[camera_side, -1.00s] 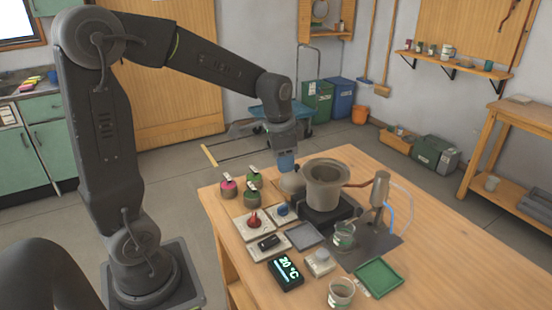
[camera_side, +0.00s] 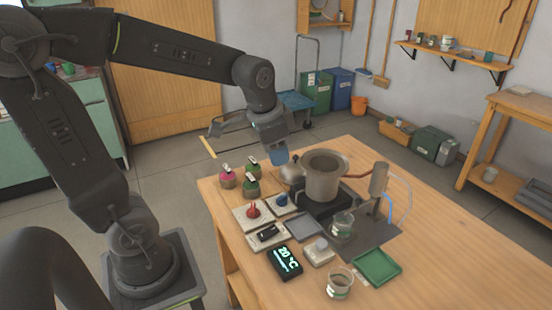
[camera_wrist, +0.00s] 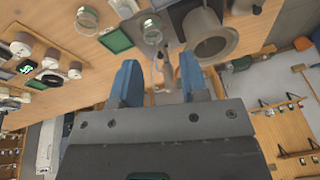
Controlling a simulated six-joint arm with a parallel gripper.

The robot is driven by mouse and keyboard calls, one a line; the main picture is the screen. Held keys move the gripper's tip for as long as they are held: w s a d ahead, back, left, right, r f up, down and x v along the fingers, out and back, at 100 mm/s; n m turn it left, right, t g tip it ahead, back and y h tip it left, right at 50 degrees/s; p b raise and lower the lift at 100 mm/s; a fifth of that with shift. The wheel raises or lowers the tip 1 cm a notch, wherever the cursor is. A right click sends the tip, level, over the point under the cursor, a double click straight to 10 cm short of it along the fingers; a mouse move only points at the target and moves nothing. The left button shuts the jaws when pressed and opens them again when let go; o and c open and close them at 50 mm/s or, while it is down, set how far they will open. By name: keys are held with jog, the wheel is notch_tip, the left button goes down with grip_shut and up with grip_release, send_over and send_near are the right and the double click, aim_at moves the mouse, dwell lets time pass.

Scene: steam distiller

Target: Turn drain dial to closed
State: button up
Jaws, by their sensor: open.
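Two dials sit on pale plates near the table's left edge in the side view: a red-knobbed dial (camera_side: 253,210) and a blue-knobbed dial (camera_side: 282,200). I cannot tell which is the drain dial, and their settings are too small to read. My gripper (camera_side: 279,158) hangs above and behind the dials, beside the pot (camera_side: 323,178), apart from both dials. In the wrist view my gripper (camera_wrist: 159,76) has its two blue fingers spread, with nothing held between them.
Small jars with pink and green tops (camera_side: 250,186) stand left of the pot. A black switch (camera_side: 267,232), a temperature display (camera_side: 285,262), glass beakers (camera_side: 341,282) and a green tray (camera_side: 377,267) lie toward the front. The table's right front is clear.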

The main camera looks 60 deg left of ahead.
jog(key=w+a+f+n+g, duration=0.2)
jog(key=w+a+f, duration=0.2)
jog(key=w+a, duration=0.1)
jog(key=n+g, duration=0.1)
jog(key=n, duration=0.2)
send_near(280, 198)
jog(key=shift+h, duration=0.3)
jog(key=f, duration=0.9)
jog(key=shift+w+a+f, duration=0.1)
jog(key=shift+a+f, duration=0.1)
jog(key=shift+a, duration=0.1)
grip_shut()
